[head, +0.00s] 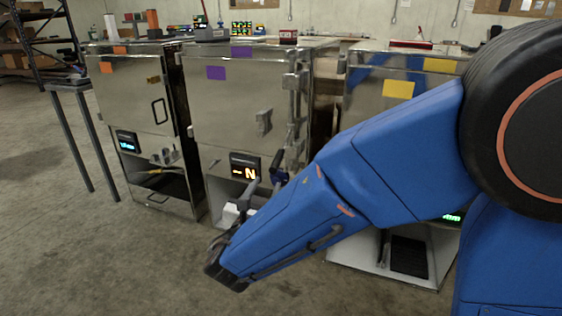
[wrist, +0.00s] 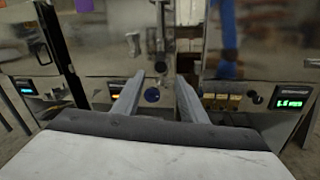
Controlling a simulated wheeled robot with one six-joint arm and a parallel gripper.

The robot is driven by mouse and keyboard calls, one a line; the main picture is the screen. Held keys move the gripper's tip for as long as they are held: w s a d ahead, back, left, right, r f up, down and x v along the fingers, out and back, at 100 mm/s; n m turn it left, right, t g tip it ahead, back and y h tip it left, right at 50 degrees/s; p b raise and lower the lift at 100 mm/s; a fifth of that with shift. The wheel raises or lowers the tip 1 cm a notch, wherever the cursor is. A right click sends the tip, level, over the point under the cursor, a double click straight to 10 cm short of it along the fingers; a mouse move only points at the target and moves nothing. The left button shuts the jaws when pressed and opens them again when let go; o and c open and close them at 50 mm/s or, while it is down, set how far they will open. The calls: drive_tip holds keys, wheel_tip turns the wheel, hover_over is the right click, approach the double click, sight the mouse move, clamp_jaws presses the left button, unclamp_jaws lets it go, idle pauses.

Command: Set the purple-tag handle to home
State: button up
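The purple-tag cabinet (head: 225,107) is the middle steel one, with purple tags (head: 216,72) on its door and top. Its display (head: 244,167) shows a yellow "N". A dark-blue handle part (head: 278,164) sits right of the display; it appears as a round blue end (wrist: 152,95) in the wrist view. I cannot tell its exact setting. A grey handle (head: 264,122) is on the door above. My gripper (wrist: 160,75) is open, fingers apart, with the blue end seen between them and nothing held. In the head view my arm partly hides the gripper.
An orange-tag cabinet (head: 130,92) stands left and a yellow-tag cabinet (head: 366,92) right, partly behind my arm. Vertical latch bars (head: 297,90) run along the middle door's right edge. Open floor (head: 90,240) lies in front on the left.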

sight(278, 160)
drive_tip(key=w+d, duration=0.1)
drive_tip(key=w, duration=0.4)
drive_tip(key=w+d, duration=0.1)
drive_tip(key=w, duration=0.5)
drive_tip(key=w+d, duration=0.1)
drive_tip(key=w, duration=0.4)
drive_tip(key=shift+w, duration=0.15)
clamp_jaws()
